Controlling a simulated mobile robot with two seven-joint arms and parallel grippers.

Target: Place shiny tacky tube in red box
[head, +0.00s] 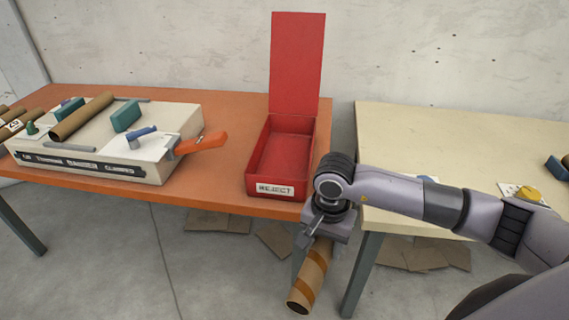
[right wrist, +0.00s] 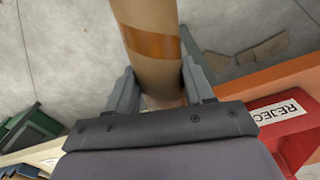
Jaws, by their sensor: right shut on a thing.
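A brown cardboard tube (head: 311,275) with shiny orange-brown bands hangs tilted below my right gripper (head: 322,232). My right gripper is shut on the tube near its upper end, in front of the gap between the two tables. In the right wrist view the tube (right wrist: 149,40) sits between the two fingers, with one glossy band showing. The open red box (head: 282,150) stands on the orange table, its lid raised at the back and a REJECT label on its front. It looks empty. Its labelled corner (right wrist: 300,140) shows in the right wrist view. My left gripper is out of view.
A clamping fixture (head: 90,150) with a tube (head: 82,117) and an orange handle (head: 202,144) stands left on the orange table (head: 225,120). A pale table (head: 450,130) is on the right. Cardboard pieces (head: 425,253) lie on the floor.

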